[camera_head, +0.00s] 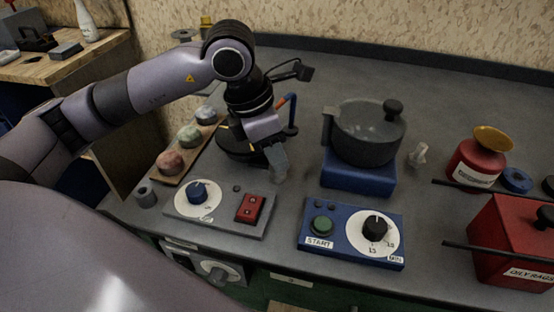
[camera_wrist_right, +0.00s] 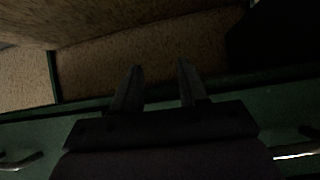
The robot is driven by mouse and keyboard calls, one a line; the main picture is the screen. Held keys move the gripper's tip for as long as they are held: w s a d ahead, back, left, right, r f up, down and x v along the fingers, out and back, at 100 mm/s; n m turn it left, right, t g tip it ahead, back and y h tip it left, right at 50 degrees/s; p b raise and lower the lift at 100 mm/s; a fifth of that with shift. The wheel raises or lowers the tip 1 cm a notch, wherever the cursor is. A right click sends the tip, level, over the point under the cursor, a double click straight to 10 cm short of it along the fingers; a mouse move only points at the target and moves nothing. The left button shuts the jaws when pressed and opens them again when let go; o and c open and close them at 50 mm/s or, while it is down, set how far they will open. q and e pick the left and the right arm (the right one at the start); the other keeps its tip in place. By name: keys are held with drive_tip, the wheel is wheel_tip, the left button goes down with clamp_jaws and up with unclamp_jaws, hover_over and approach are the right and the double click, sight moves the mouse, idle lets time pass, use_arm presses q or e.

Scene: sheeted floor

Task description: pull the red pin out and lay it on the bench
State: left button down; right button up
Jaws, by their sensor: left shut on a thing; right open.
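My left gripper (camera_head: 277,165) reaches down over the bench (camera_head: 300,80), just behind the grey box with a blue dial and a red switch. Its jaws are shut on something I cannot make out. No red pin shows clearly. A thin orange-red piece (camera_head: 282,102) shows beside a blue post (camera_head: 292,115), just behind the gripper; I cannot tell whether it is the pin. A dark round plate (camera_head: 232,143) lies partly hidden behind the gripper. My right gripper (camera_wrist_right: 159,68) is open and empty in the dark right wrist view, away from the bench top.
The grey dial box (camera_head: 181,211) and a blue START box (camera_head: 337,255) stand at the front. A grey pot (camera_head: 362,138) stands on a blue base. A wooden strip (camera_head: 165,181) holds lumps at left. Red containers (camera_head: 500,225) stand at right.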

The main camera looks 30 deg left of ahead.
use_arm(q)
drive_tip(key=shift+r+p, duration=1.1)
drive_tip(key=shift+r, duration=0.8)
drive_tip(key=shift+r, duration=0.4)
drive_tip(key=shift+r+p, duration=0.2)
drive_tip(key=shift+p, duration=0.15)
drive_tip(key=shift+r+p, duration=1.15)
drive_tip(key=shift+r, duration=0.75)
drive_tip(key=shift+s+f, duration=0.1)
drive_tip(key=shift+s, duration=0.05)
